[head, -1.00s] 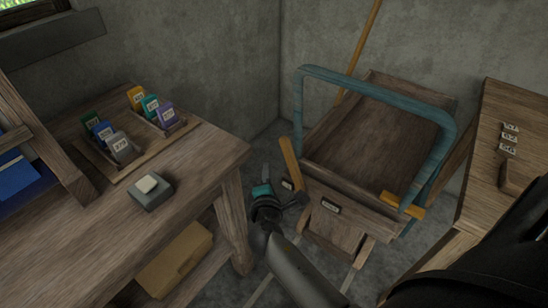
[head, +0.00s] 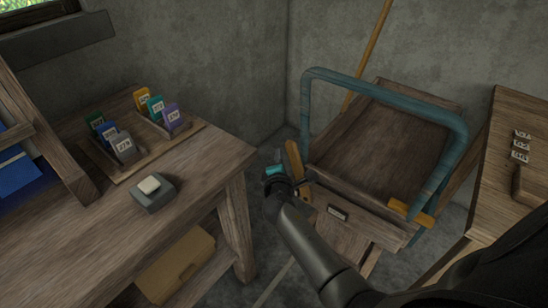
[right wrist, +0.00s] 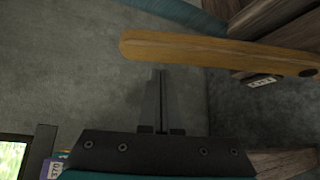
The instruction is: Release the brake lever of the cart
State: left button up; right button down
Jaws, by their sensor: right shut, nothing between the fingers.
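The cart (head: 378,140) is a wooden tray with a teal tube handle, standing by the back wall. Its brake lever (head: 293,158) is an orange-yellow wooden bar at the near left corner, standing upright with a slight tilt. In the right wrist view the lever (right wrist: 215,50) crosses the top, with its rounded free end at the left and a dark pivot at the right. My right gripper (right wrist: 160,74) is shut and empty, its tips just short of the lever near the free end. In the head view it partly hides the lever's lower part. My left gripper is out of view.
A wooden table (head: 90,235) with tag racks and a grey block (head: 152,192) stands left of my right arm. Another wooden bench (head: 500,175) stands at the right. An orange piece (head: 411,213) sits on the cart's right front. Bare floor shows between table and cart.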

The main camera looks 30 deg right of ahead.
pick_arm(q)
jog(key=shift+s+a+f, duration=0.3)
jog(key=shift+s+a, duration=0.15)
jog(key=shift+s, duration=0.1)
pick_arm(e)
jog(key=shift+s+d+r, duration=0.2)
jog(key=shift+s, duration=0.2)
jog(key=shift+s+d+r, duration=0.15)
jog(key=shift+s, duration=0.25)
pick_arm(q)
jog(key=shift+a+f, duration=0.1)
pick_arm(e)
jog(key=shift+d, duration=0.1)
